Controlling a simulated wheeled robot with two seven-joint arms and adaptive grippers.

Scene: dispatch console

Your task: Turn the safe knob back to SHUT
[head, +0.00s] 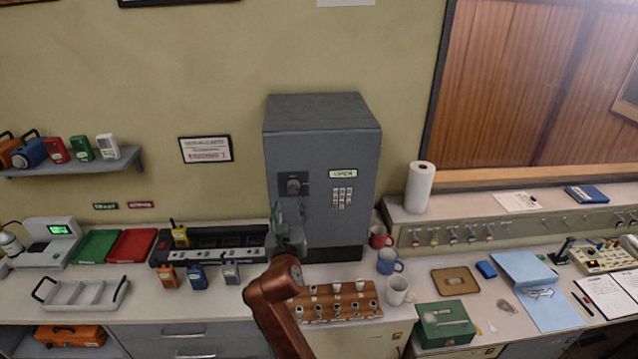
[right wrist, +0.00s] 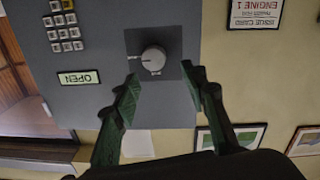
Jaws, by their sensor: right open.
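The grey safe (head: 320,130) stands upright at the back of the counter with its door closed. Its round knob (head: 294,186) sits on a dark square plate, and it shows larger in the right wrist view (right wrist: 153,58), which is upside down. A pale mark on the knob points left in that view. The label on the door (right wrist: 78,78) reads OPEN. My right gripper (head: 290,211) is open and empty just below the knob. In the right wrist view its two green fingers (right wrist: 160,73) stand apart, either side of the knob's near edge, with no clear contact.
A keypad (head: 342,198) is right of the knob. Red (head: 379,237) and blue (head: 388,262) mugs stand at the safe's right foot. A charger rack (head: 215,240) is to its left. A wooden rack (head: 335,302) stands in front, close to my right arm.

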